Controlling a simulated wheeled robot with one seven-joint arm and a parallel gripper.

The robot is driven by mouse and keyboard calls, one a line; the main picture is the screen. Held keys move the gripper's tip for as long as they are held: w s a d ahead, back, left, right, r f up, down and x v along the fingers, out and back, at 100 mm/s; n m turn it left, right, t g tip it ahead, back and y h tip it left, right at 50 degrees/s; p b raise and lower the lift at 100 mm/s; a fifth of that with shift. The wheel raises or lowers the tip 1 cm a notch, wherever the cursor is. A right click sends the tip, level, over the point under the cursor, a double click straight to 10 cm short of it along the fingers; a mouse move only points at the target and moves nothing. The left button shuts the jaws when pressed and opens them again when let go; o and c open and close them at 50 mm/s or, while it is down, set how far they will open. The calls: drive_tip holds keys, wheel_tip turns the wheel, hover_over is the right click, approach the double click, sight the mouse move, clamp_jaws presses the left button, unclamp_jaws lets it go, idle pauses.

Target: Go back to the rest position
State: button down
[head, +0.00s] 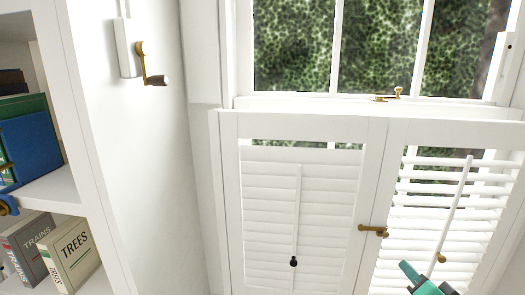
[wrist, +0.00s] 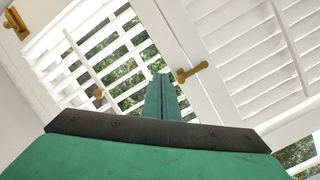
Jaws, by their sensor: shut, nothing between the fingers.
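My gripper (head: 408,270) is teal and shows at the bottom right of the head view, in front of the right shutter panel (head: 513,215). In the wrist view its fingers (wrist: 162,84) are together with nothing between them. They point up towards the shutters, near a brass latch (wrist: 190,72) in the picture; I cannot tell the exact gap. The latch also shows in the head view (head: 373,230), on the stile between the two panels. Most of my arm is out of the head view.
The left shutter panel (head: 265,205) has closed slats and a black-knobbed rod. The right panel's slats are open, with a brass-knobbed rod (head: 453,210). A bookshelf (head: 62,190) stands at the left. A crank handle (head: 155,80) juts from the wall. The window (head: 290,45) is above.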

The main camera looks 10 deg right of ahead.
drive_tip(key=s+a+f+n+g+h, duration=0.1)
drive_tip(key=s+a+f, duration=0.1)
drive_tip(key=a+f, duration=0.7)
drive_tip(key=s+a+f+g+h, duration=0.15)
drive_tip(key=a+f, duration=0.35)
drive_tip(key=f, duration=0.8)
drive_tip(key=s+a+f+n+t, duration=0.1)
drive_tip(key=s+a+f+n, duration=0.1)
drive_tip(key=s+a+f, duration=0.3)
drive_tip(key=s+a+f+n, duration=0.1)
drive_tip(key=s+a+f, duration=0.1)
drive_tip(key=s+a, duration=0.45)
drive_tip(key=s+a+r+n+t+y, duration=0.1)
drive_tip(key=s+a+r+n+y, duration=0.1)
drive_tip(key=s+a, duration=0.6)
drive_tip(key=s+a+r+n+t+y, duration=0.1)
drive_tip(key=s+a+r+n+y, duration=0.2)
drive_tip(key=s+a, duration=0.6)
drive_tip(key=s+n, duration=0.1)
drive_tip(key=s, duration=0.2)
drive_tip(key=shift+r, duration=0.15)
drive_tip(key=shift+a, duration=0.1)
